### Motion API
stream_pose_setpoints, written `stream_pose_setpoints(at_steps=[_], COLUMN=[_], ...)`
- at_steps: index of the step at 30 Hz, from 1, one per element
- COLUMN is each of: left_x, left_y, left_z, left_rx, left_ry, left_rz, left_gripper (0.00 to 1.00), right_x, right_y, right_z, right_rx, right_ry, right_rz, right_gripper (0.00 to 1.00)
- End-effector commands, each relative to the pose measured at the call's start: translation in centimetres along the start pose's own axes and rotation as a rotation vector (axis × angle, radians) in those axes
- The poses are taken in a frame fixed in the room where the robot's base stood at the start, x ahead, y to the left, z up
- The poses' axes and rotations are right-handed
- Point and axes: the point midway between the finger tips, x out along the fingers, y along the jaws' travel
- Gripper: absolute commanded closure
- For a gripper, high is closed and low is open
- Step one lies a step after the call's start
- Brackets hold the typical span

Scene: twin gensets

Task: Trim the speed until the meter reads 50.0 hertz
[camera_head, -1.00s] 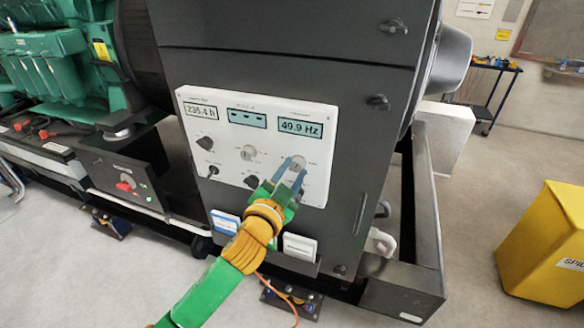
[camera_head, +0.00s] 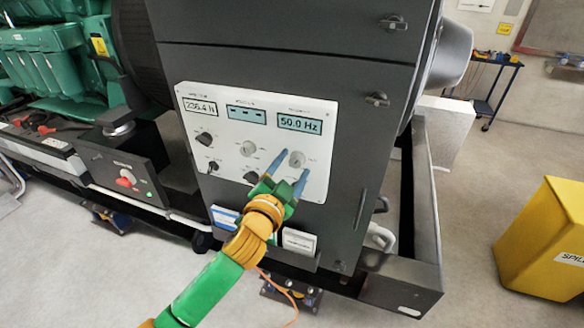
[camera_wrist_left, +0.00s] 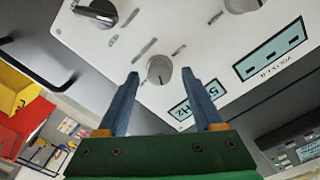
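The frequency meter (camera_head: 300,123) on the white control panel (camera_head: 225,130) reads 50.0 Hz in the head view. A light grey round knob (camera_head: 296,159) sits just below the meter. It also shows in the left wrist view (camera_wrist_left: 160,69), with a small index mark, beyond the fingertips. My left gripper (camera_head: 287,168) is open in front of the panel, its two blue fingers spread apart. In the left wrist view the gripper (camera_wrist_left: 166,84) has nothing between its fingers, and the knob is clear of them. My right gripper is not in view.
Other knobs, including a black one (camera_head: 205,138) and a grey one (camera_head: 248,148), share the panel. The hours display (camera_head: 200,107) is at upper left. A red switch (camera_head: 126,178) is on a box at left. A yellow spill bin (camera_head: 545,240) stands at right on open floor.

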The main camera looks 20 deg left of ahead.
Motion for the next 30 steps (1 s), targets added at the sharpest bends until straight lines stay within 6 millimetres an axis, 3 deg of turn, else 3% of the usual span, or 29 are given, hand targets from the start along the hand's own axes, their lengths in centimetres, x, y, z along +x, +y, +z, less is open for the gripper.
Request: stream_pose_setpoints(at_steps=[5,16,30], left_x=[-0.4,-6.5,-7.0], left_y=[0.1,0.2,0.0], left_z=[0.1,0.2,0.1], left_rx=[0.000,0.001,0.000], left_ry=[-0.001,-0.001,-0.001], left_rz=[0.001,0.001,0.001], left_gripper=[0.32,0.32,0.32], right_x=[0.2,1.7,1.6], right_y=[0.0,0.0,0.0], right_z=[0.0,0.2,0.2], right_rx=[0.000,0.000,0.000], right_ry=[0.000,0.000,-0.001], right_rz=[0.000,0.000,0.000], right_gripper=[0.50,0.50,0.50])
